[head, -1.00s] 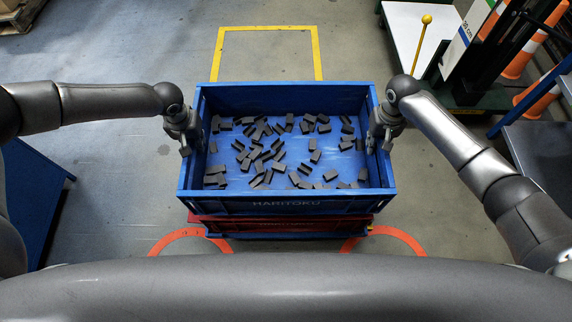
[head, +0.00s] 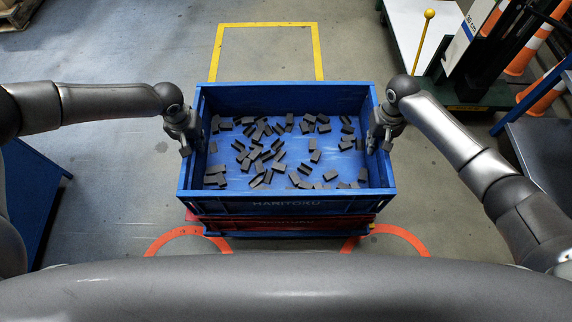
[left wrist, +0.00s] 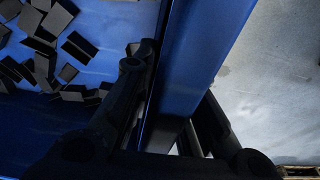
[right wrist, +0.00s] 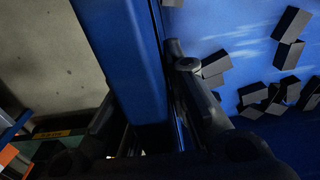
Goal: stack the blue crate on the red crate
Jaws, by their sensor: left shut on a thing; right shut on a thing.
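The blue crate (head: 286,206) holds many dark grey stamped parts (head: 262,150) and hangs between my two arms. My left gripper (head: 186,143) is shut on its left wall; the left wrist view shows the fingers on both sides of that wall (left wrist: 205,50). My right gripper (head: 378,142) is shut on the right wall, which also shows in the right wrist view (right wrist: 120,50). The red crate (head: 290,224) is below the blue crate and mostly hidden by it. Only its front and edges show. I cannot tell whether the two crates touch.
A blue base (head: 260,234) shows beneath the red crate. Orange curved floor marks (head: 190,233) lie near me. A yellow floor outline (head: 268,24) is beyond the crates. A green-edged cart (head: 415,35) and cones stand at the upper right, a blue table (head: 535,150) at right.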

